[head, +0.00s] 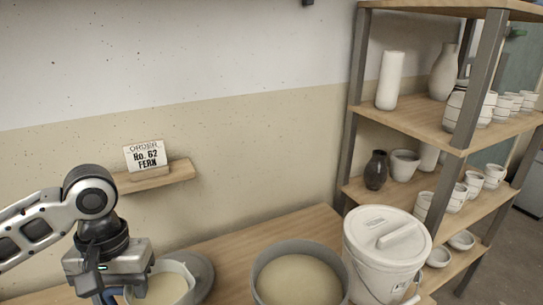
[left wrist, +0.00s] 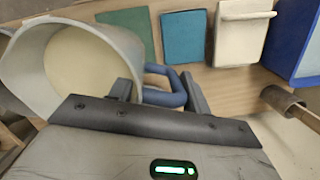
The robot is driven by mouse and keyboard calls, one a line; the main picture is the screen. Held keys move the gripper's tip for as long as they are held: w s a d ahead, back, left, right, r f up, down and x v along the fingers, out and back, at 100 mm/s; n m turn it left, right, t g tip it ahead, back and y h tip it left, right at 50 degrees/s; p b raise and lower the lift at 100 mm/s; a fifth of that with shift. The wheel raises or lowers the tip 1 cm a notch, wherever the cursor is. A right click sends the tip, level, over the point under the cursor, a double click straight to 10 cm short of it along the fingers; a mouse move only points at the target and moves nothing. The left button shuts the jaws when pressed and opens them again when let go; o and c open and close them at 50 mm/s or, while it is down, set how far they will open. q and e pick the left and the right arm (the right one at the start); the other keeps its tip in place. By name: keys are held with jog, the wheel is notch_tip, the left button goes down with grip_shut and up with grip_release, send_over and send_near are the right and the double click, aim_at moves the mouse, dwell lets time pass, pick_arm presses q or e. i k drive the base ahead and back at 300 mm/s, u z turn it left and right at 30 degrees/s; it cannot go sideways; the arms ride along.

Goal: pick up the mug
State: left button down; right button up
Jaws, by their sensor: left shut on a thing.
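My left gripper (head: 108,297) is low at the left of the head view, beside a bucket of cream glaze. In the left wrist view its two fingers (left wrist: 162,92) are on either side of a blue-grey looped handle, which I take for the mug's (left wrist: 165,98). The gripper is shut on it. A bit of blue shows under the gripper in the head view. The mug's body is mostly hidden, and I cannot tell whether it is off the table. My right gripper is not in view.
The glaze bucket (left wrist: 38,60) is close beside the left finger. A grey bucket (head: 262,272) and a lidded white bucket (head: 385,262) stand to the right. Colored tiles (left wrist: 183,38) and a blue container (left wrist: 295,40) lie beyond the fingers. A pottery shelf (head: 420,120) stands right.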

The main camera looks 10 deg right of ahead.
aim_at(474, 181)
jog(key=z, duration=1.55)
